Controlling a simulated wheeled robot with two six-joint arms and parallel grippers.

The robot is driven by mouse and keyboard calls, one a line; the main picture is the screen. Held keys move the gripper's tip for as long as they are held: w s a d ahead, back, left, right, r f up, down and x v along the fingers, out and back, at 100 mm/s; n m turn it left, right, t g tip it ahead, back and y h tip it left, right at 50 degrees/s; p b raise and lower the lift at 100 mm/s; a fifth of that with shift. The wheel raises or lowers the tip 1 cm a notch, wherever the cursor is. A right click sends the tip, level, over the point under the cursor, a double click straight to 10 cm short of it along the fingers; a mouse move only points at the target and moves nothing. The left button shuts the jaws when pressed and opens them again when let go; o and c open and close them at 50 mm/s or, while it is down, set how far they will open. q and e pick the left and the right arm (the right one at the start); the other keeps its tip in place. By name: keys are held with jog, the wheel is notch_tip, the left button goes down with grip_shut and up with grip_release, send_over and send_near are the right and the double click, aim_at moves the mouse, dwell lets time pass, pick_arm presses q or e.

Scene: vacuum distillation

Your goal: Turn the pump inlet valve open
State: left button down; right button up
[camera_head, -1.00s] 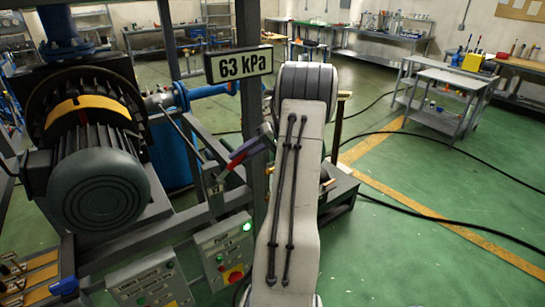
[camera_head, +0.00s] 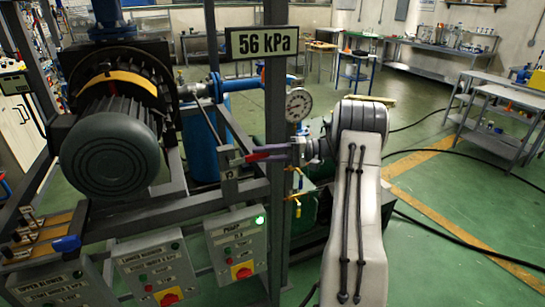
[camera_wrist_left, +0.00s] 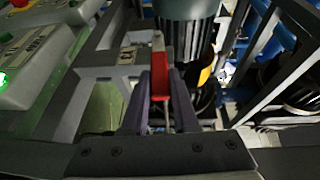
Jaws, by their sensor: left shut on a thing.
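The red valve lever (camera_head: 262,154) is at the middle of the head view, beside the steel upright, and lies close to level there. My left gripper (camera_head: 250,156) is shut on it, with the wrist to its right. In the left wrist view the red lever (camera_wrist_left: 159,82) stands between the two dark fingers of my left gripper (camera_wrist_left: 160,100). The valve body is mostly hidden. A round gauge (camera_head: 298,104) sits right of the upright. My right gripper is not in view.
A large motor pump (camera_head: 112,150) stands left on a steel frame. Control boxes line the front, including the pump box (camera_head: 236,243) with a lit green lamp. A blue pipe (camera_head: 240,84) runs behind. Green floor is open at right, with cables and a cart (camera_head: 500,120).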

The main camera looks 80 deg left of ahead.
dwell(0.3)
pick_arm(q)
jog(key=c, duration=0.7)
grip_release()
jog(key=shift+w+d+r+b, duration=0.1)
jog(key=shift+w+d+b, duration=0.3)
jog(key=shift+w, duration=1.35)
jog(key=shift+w+d+r+b, duration=0.15)
jog(key=shift+w+b, duration=0.45)
jog(key=shift+w, duration=1.1)
jog(key=shift+w+d+r+b, duration=0.1)
jog(key=shift+w+d+b, duration=0.3)
jog(key=shift+w, duration=1.35)
jog(key=shift+a, duration=0.15)
